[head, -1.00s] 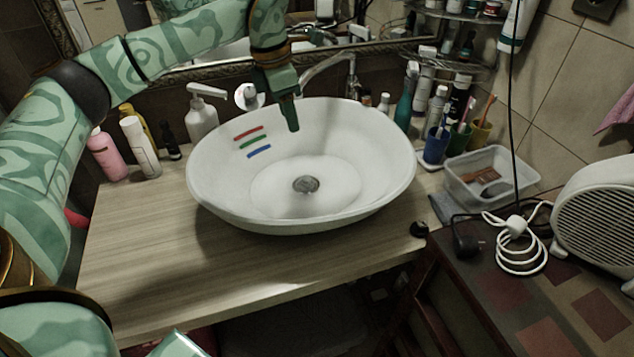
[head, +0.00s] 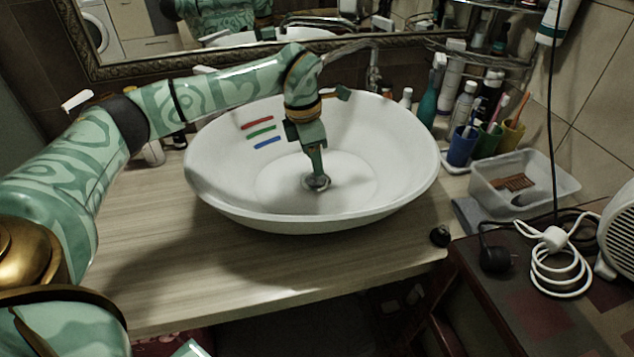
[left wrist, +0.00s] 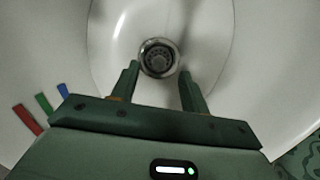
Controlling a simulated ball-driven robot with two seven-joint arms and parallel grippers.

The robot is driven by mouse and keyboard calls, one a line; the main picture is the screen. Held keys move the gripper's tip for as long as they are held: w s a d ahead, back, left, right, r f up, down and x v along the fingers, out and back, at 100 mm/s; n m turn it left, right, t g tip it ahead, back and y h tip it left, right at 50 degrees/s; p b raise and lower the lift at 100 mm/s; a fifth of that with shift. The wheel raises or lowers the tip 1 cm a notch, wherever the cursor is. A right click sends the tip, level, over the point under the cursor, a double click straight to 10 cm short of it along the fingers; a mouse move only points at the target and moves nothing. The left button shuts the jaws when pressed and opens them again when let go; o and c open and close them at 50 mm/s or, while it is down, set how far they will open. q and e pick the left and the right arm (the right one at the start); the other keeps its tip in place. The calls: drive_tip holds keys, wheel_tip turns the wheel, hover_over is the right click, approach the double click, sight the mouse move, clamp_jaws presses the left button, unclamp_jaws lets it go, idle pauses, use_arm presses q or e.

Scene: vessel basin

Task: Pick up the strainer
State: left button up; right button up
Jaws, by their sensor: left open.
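The strainer (head: 309,183) is a small round metal piece at the bottom of the white basin (head: 215,185). My left gripper (head: 318,178) points down into the basin, and its tips partly cover the strainer in the head view. In the left wrist view the strainer (left wrist: 159,58) shows as a dark perforated disc with a shiny rim. It lies just beyond the open fingers of the left gripper (left wrist: 158,77), roughly centred between them. Nothing is between the fingers. I cannot tell the exact height of the tips above the strainer. My right gripper is not in view.
The faucet (head: 372,72) stands behind the basin. Cups with toothbrushes (head: 488,140) and a clear plastic box (head: 525,182) stand at the right. A white cable (head: 560,262) lies coiled at the lower right. The wooden counter (head: 150,270) is clear in front.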

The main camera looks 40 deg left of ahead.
sight(316, 179)
use_arm(q)
drive_tip(key=f+b, duration=0.1)
drive_tip(key=f, duration=0.3)
drive_tip(key=shift+w+f, duration=0.1)
drive_tip(key=shift+w, duration=0.1)
clamp_jaws()
drive_tip(key=shift+r, duration=0.2)
